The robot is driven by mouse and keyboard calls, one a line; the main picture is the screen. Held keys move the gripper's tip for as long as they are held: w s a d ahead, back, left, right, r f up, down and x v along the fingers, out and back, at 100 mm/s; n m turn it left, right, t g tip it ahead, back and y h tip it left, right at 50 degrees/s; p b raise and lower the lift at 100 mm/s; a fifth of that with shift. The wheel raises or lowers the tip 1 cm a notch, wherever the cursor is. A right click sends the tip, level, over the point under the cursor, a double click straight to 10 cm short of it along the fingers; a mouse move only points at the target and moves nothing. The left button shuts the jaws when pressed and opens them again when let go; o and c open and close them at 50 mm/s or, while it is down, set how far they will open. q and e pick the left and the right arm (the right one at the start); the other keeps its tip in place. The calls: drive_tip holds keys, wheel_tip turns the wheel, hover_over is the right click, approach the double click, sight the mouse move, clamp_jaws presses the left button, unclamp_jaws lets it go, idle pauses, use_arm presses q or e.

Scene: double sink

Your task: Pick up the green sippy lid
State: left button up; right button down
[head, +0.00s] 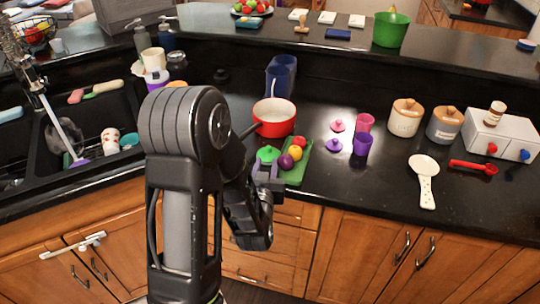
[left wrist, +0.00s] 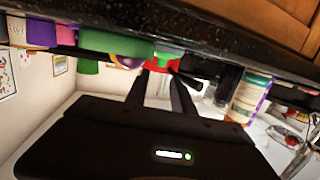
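The green sippy lid (head: 268,154) sits on the black counter at the left of the green cutting board, in front of the red pot. My left gripper (head: 268,171) is just on the near side of the lid and partly overlaps it in the head view. In the left wrist view, which is turned upside down, the two fingers of my left gripper (left wrist: 160,84) stand apart with nothing seen between them. A small green part, likely the lid (left wrist: 167,57), shows just past the fingertips. Contact cannot be told. My right gripper is not in view.
The cutting board (head: 297,172) holds several fruits right beside the lid. Pink (head: 337,126) and purple (head: 334,146) lids and two cups (head: 362,143) are to the right. The sink (head: 80,130) is left.

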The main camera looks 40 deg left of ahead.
sight(269, 149)
use_arm(q)
drive_tip(key=shift+w+a+f+b, duration=0.35)
drive_tip(key=shift+w+a+b, duration=0.25)
drive_tip(key=shift+b, duration=0.15)
drive_tip(key=shift+w, duration=0.25)
drive_tip(key=shift+r, duration=0.15)
drive_tip(key=shift+w+a+p, duration=0.25)
drive_tip(key=shift+w+p, duration=0.1)
drive_tip(key=shift+w, duration=0.05)
drive_tip(key=p+x, duration=0.1)
drive_tip(key=x, duration=0.2)
drive_tip(key=shift+w+a, duration=0.15)
drive_tip(key=shift+w, duration=0.05)
drive_tip(key=shift+w+a, duration=0.15)
drive_tip(key=shift+w, duration=0.2)
drive_tip(key=shift+c, duration=0.4)
